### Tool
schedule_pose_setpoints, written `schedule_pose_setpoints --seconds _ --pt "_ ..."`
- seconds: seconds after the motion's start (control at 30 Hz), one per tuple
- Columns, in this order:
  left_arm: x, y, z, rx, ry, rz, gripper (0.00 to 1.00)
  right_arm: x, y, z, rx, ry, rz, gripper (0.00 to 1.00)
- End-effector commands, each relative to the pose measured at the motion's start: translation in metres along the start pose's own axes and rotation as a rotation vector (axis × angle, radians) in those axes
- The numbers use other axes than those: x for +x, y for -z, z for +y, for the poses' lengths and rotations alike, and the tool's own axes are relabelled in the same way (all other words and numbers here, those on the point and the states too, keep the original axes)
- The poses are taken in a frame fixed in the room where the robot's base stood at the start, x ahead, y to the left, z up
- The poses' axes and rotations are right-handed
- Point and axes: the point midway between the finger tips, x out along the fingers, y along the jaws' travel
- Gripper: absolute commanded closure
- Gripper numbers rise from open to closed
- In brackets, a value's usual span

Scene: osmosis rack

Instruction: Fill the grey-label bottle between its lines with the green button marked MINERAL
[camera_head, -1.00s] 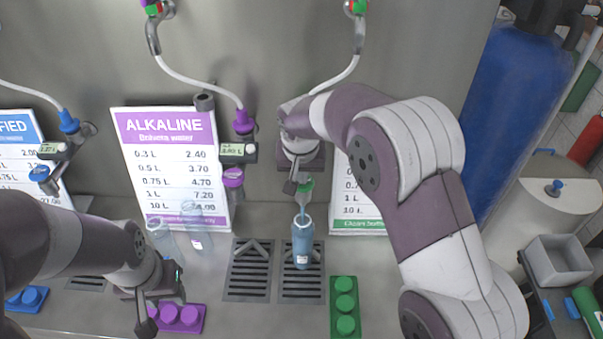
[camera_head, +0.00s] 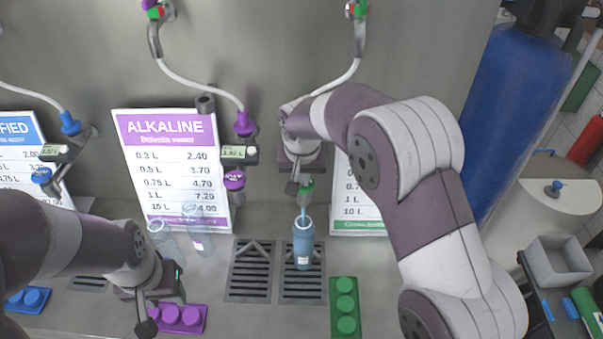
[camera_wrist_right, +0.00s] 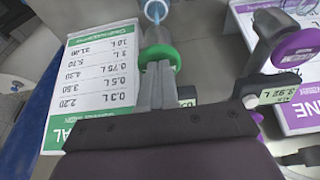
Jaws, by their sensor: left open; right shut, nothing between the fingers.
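A blue-tinted bottle (camera_head: 303,248) with a small pale label stands upright on the right drain grate, below the green nozzle (camera_head: 307,187). A thin blue stream seems to run from the nozzle into its mouth; the bottle's mouth (camera_wrist_right: 156,10) also shows in the right wrist view. The level against its lines is too small to tell. My right gripper (camera_wrist_right: 155,88) is shut and empty, its fingertips at the green ring (camera_wrist_right: 160,56). Any MINERAL marking on the green part is not readable. My left gripper (camera_head: 162,303) is open and empty, above the purple block at lower left.
Two clear bottles (camera_head: 198,235) stand left of the grates, before the ALKALINE price sign (camera_head: 170,150). A purple nozzle (camera_head: 235,180) hangs beside it. A green block (camera_head: 345,308) lies right of the grates. The left grate (camera_head: 250,272) is empty.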

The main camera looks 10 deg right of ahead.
Motion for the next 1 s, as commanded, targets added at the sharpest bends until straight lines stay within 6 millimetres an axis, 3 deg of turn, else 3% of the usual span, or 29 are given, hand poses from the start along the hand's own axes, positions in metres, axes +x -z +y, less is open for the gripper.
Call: schedule_pose_setpoints --seconds 0.1,0.13,0.17,0.33,0.47,0.5,0.67,1.0 --pt "-0.031 0.004 0.000 0.000 0.000 0.000 0.57 -0.036 0.016 0.005 0.004 0.002 0.008 1.00" --pt "-0.032 0.004 0.000 0.000 0.000 0.001 0.57 -0.040 0.018 0.005 0.003 0.004 0.010 1.00" --pt "-0.015 0.003 0.000 0.000 0.000 0.003 0.57 -0.038 0.015 0.004 0.003 0.006 0.015 1.00" --pt "0.003 -0.001 0.000 0.000 0.000 0.000 0.57 -0.080 0.015 0.004 0.002 0.008 0.020 1.00" --pt "-0.006 0.001 0.000 0.000 0.000 0.000 0.57 -0.110 0.016 0.004 0.002 0.007 0.019 1.00" --pt "-0.017 0.002 0.000 0.000 0.000 0.000 0.57 -0.122 0.018 0.004 0.002 0.007 0.018 1.00" --pt "-0.024 0.003 0.000 0.000 0.000 0.001 0.57 -0.132 0.016 0.005 0.002 0.006 0.018 1.00" --pt "-0.024 0.003 0.000 0.000 0.000 0.000 0.57 -0.132 0.016 0.004 0.002 0.007 0.019 1.00"
